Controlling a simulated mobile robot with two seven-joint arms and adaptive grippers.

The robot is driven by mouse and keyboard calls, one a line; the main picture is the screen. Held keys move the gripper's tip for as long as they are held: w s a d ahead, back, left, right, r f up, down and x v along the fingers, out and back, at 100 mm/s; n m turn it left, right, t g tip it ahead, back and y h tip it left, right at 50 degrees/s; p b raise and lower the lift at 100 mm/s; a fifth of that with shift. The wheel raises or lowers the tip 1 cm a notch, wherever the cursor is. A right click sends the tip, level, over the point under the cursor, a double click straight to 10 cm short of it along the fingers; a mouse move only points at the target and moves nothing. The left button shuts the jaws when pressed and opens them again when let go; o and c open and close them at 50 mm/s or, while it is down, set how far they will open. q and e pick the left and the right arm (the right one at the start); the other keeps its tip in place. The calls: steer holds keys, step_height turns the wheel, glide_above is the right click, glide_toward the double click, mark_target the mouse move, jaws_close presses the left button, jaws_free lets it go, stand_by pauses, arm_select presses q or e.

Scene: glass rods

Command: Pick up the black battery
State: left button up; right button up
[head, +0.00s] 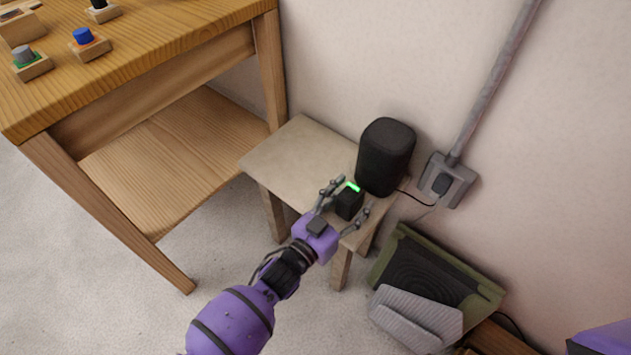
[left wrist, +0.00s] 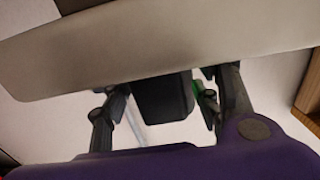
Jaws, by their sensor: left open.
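The black battery (head: 348,203) is a small dark block with a bright green strip on top. It stands on a small pale stool (head: 290,150), near the stool's front right edge. My left gripper (head: 346,199) reaches it from the lower left, with one finger on each side of the battery. The fingers are open. In the left wrist view the dark battery (left wrist: 163,97) shows between the two spread fingers of the left gripper (left wrist: 160,100), with a bit of green by the right finger. Whether either finger touches it I cannot tell. My right gripper is out of view.
A black rounded speaker (head: 385,155) stands just behind the battery on the stool, its cable running to a wall socket box (head: 450,180). A wooden table (head: 150,50) with small blocks is at left. A green-framed dark panel (head: 435,270) leans at lower right. Grey floor is open at left.

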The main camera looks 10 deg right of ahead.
arm_select(q)
jaws_close()
stand_by(0.3)
steer(key=shift+r, duration=0.1)
